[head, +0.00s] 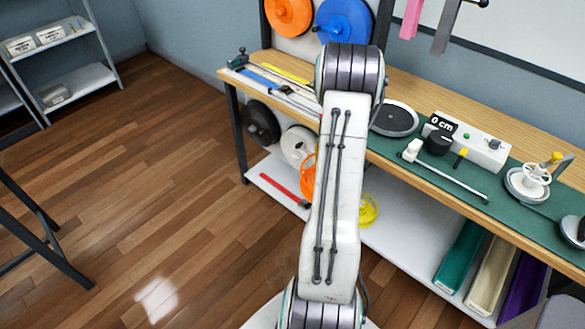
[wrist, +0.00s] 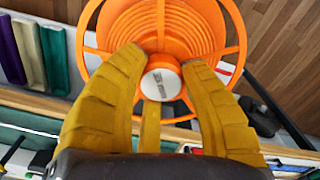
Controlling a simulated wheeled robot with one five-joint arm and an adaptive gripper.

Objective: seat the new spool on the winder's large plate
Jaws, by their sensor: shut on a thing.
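In the wrist view, my gripper (wrist: 160,80) has its amber fingers closed around the white-capped hub (wrist: 161,84) of an orange spool (wrist: 205,25). The spool has ribbed rings and an open spoked rim. In the head view my arm hides the gripper; an orange rim (head: 308,177) shows beside the arm, and I cannot tell if it is the held spool. The winder's large round dark plate (head: 395,118) lies on the bench, partly behind my arm, with nothing seen on it. A smaller plate with a white hub (head: 527,184) stands farther right.
A control box (head: 470,142) reading 0 cm and a white lever (head: 445,172) sit on the green mat (head: 400,150). Black (head: 260,122), white (head: 298,144) and yellow (head: 370,211) spools are below the bench. Orange and blue spools (head: 343,20) hang above.

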